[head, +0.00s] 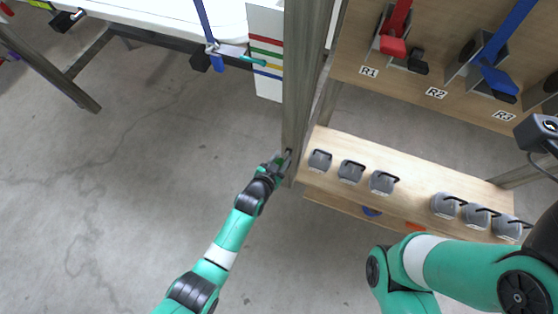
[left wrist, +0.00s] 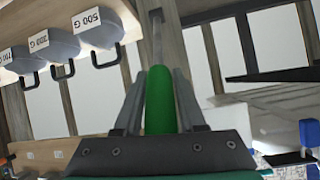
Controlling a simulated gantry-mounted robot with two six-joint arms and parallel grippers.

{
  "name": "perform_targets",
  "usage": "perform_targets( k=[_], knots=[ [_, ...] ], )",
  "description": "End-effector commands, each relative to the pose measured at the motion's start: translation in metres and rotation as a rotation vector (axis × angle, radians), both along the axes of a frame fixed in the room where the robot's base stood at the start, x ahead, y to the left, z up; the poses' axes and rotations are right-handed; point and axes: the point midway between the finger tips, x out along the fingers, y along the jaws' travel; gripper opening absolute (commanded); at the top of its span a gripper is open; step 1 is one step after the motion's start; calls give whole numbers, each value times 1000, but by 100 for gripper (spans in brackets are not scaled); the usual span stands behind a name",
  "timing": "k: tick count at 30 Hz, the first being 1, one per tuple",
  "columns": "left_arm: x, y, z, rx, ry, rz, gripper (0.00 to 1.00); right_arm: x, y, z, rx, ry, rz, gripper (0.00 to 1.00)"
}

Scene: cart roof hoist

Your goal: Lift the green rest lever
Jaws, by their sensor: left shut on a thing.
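The green rest lever (left wrist: 160,100) fills the middle of the left wrist view as a green grip on a thin grey rod, which runs up to a wooden post. My left gripper (head: 281,161) is at the side of that upright post (head: 297,90) in the head view. Its two fingers (left wrist: 159,88) lie on either side of the green grip, shut on it. In the head view the gripper hides most of the lever. My right arm is at the lower right of the head view, but its gripper does not show.
A wooden shelf (head: 335,200) right of the post carries several grey weights with black handles. Above it, a board (head: 355,60) holds red and blue levers over labels R1, R2 and R3. A white panel with coloured stripes (head: 265,20) stands left of the post. Open floor lies left.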

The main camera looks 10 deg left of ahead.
Motion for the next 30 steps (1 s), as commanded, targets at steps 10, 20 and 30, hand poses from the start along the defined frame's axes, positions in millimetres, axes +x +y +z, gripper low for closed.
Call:
perform_targets(
  k=[10,20,30],
  knots=[
    [10,-2,7,15,69,0,0,0,0,7,0,0,0,0],
    [10,-2,7,15,71,0,0,0,0,7,0,0,0,0],
    [10,-2,6,15,71,0,69,0,0,7,0,0,0,0]
  ],
)
